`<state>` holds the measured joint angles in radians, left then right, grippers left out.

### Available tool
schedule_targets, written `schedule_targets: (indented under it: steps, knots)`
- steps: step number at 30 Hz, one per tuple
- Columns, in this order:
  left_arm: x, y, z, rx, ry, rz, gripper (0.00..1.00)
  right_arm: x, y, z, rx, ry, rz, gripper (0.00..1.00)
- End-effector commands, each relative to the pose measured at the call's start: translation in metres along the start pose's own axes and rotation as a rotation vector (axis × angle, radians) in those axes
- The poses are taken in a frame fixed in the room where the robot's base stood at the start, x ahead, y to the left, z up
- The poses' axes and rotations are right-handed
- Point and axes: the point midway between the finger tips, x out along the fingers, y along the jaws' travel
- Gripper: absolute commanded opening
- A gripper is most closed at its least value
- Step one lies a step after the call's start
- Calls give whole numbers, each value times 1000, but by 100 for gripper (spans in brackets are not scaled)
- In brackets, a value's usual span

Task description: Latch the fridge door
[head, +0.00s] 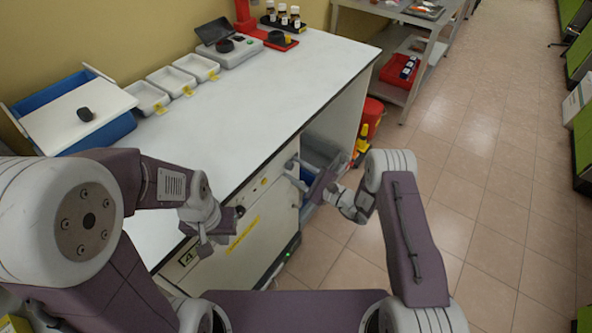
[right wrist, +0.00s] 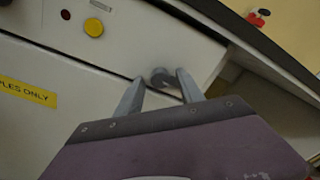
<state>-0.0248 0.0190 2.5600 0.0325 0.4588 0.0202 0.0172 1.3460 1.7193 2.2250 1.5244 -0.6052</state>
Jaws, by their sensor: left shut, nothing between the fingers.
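The white fridge (head: 230,248) stands under the counter, with a yellow label on its door. The label (right wrist: 22,90) also shows in the right wrist view. The door front lies against or close to the upper panel; I cannot tell if it is fully shut. A small grey latch knob (right wrist: 162,77) sits on the seam near the fridge's right edge. My right gripper (head: 294,172) is open at this corner. In the right wrist view its fingers (right wrist: 158,90) lie on either side of the knob, with contact unclear. My left gripper (head: 238,212) is shut and empty before the fridge front.
The white countertop (head: 250,100) overhangs the fridge. It bears a blue bin (head: 105,132), white trays (head: 150,98) and a scale (head: 228,48) at the back. An open bay with a grey bin (head: 325,152) lies right of the fridge. The tiled floor at right is clear.

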Motion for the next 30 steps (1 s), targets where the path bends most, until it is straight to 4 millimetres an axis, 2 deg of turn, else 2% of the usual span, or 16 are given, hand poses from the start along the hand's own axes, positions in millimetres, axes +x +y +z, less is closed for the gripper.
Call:
schedule_targets:
  steps: [1,4,17,30]
  knots:
    - [0,0,0,0,0,0,0,0,0,0,0,0,0,28]
    - [0,0,0,0,0,0,0,0,0,0,0,0,0,0]
    - [0,0,0,0,0,0,0,0,0,0,74,3,2,0]
    - [-2,0,0,0,0,0,0,0,0,0,445,17,12,0]
